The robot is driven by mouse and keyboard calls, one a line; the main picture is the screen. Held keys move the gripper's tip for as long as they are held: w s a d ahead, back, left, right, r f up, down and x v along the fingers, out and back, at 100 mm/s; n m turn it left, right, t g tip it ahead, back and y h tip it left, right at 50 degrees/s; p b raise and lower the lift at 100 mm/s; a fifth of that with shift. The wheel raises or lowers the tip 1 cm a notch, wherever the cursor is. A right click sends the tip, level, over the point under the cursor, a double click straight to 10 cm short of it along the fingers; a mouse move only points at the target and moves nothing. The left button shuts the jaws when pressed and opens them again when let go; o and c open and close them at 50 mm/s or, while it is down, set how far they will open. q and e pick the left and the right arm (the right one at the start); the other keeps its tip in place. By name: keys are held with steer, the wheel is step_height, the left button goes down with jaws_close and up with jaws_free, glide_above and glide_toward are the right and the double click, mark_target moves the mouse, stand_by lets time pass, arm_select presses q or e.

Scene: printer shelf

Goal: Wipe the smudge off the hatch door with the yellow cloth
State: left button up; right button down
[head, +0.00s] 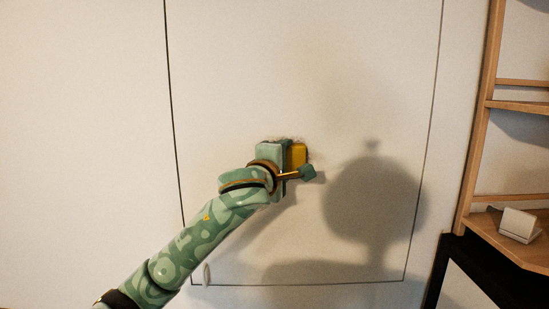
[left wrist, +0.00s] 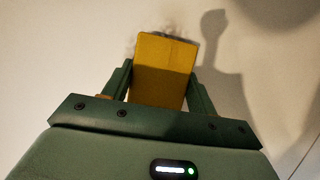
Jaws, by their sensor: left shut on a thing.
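The pale hatch door (head: 230,60), outlined by dark seams, fills the middle of the head view. My left gripper (head: 292,160) is at the door's middle, shut on the yellow cloth (head: 299,156). In the left wrist view the cloth (left wrist: 165,70) is a folded yellow block between the two green fingers. The grey, speckled smudge (head: 286,139) shows just above the cloth and gripper, and along the cloth's far edge in the left wrist view (left wrist: 190,32). Part of it may be hidden behind them. The cloth is at or very near the door; I cannot tell contact. My right gripper is not in view.
A wooden shelf unit (head: 473,130) stands at the right, with a small white object (head: 519,224) on its lower board. A dark-edged panel (head: 470,275) is below it. A small handle (head: 206,275) is at the door's lower left. Shadows fall on the door.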

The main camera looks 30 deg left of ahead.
mark_target(322, 156)
arm_select(q)
steer(key=shift+w+d+p, duration=0.15)
steer(key=shift+w+d, duration=0.55)
steer(key=shift+d, duration=0.35)
steer(key=shift+w+d+p, duration=0.2)
steer(key=shift+w+d, duration=0.45)
steer(key=shift+d, duration=0.45)
steer(key=shift+w+d+p, duration=0.15)
steer(key=shift+w+d, duration=0.55)
steer(key=shift+d, duration=0.35)
steer(key=shift+s+a, duration=1)
steer(key=shift+a, duration=0.6)
steer(key=shift+s+a, duration=1)
steer(key=shift+a, duration=0.65)
steer(key=shift+s+a, duration=1)
steer(key=shift+a, duration=0.6)
steer(key=shift+w+d, duration=1)
steer(key=shift+d, duration=0.6)
steer(key=shift+w+d, duration=0.95)
steer(key=shift+d, duration=0.7)
steer(key=shift+w+d, duration=1)
steer(key=shift+d, duration=0.6)
steer(key=shift+s+a, duration=1)
steer(key=shift+a, duration=0.6)
steer(key=shift+s+a, duration=0.95)
steer(key=shift+a, duration=0.7)
steer(key=shift+s+a, duration=1)
steer(key=shift+a, duration=0.6)
steer(key=shift+d, duration=0.1)
